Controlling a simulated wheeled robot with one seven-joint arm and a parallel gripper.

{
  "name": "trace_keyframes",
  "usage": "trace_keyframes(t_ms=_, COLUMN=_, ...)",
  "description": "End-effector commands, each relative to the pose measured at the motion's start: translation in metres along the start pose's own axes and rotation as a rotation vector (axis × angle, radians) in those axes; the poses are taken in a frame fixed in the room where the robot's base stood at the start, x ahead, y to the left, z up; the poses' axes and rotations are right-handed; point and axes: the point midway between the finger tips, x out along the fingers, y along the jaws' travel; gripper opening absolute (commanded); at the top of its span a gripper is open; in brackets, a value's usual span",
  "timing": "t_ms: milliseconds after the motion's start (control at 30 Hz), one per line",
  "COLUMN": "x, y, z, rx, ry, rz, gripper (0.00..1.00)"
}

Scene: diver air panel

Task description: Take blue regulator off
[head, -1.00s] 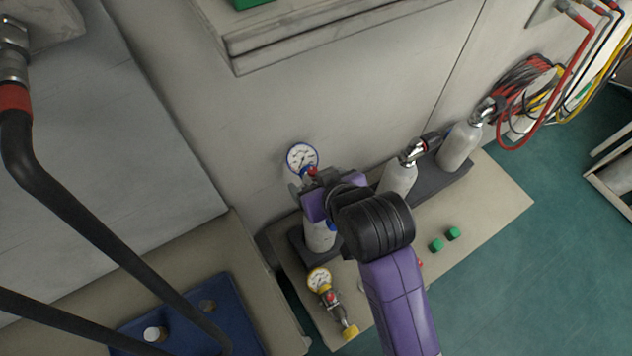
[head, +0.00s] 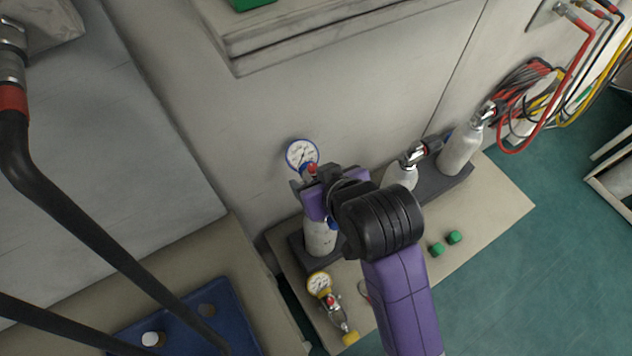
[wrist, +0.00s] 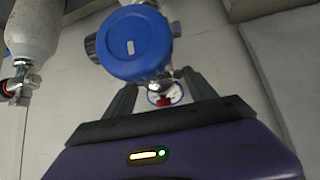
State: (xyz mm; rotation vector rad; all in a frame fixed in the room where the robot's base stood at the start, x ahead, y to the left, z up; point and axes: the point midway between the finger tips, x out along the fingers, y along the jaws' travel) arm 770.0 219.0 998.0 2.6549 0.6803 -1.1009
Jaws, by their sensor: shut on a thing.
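The blue regulator has a blue-rimmed white gauge (head: 302,153) and a round blue knob (wrist: 135,45). It stands at the top of the left white cylinder (head: 320,236) in the head view; I cannot tell whether it touches the cylinder. My gripper (head: 318,178) is shut on the regulator's body just below the gauge. In the wrist view the gripper's dark fingers (wrist: 160,92) flank the regulator, with the gauge (wrist: 166,95) between them. My wrist and the knob hide most of the joint between regulator and cylinder.
A yellow regulator (head: 322,288) lies on the beige bench (head: 490,212) in front. Two more white cylinders (head: 400,176) (head: 460,150) stand to the right in a dark rack. Green caps (head: 453,237) lie at right. The wall is close behind the gauge.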

Motion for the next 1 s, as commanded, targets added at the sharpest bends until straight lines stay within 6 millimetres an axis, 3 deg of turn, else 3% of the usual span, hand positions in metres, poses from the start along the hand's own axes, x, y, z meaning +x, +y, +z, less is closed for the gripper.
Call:
trace_keyframes(t_ms=67, x=-0.009, y=0.0, z=-0.012, rx=-0.001, ry=0.011, rz=0.0, gripper=0.0)
trace_keyframes(t_ms=700, x=-0.042, y=0.115, z=0.028, rx=0.003, ry=0.005, rz=0.005, gripper=0.0)
trace_keyframes(t_ms=1000, x=-0.055, y=0.155, z=0.04, rx=0.001, ry=0.004, rz=0.003, gripper=0.0)
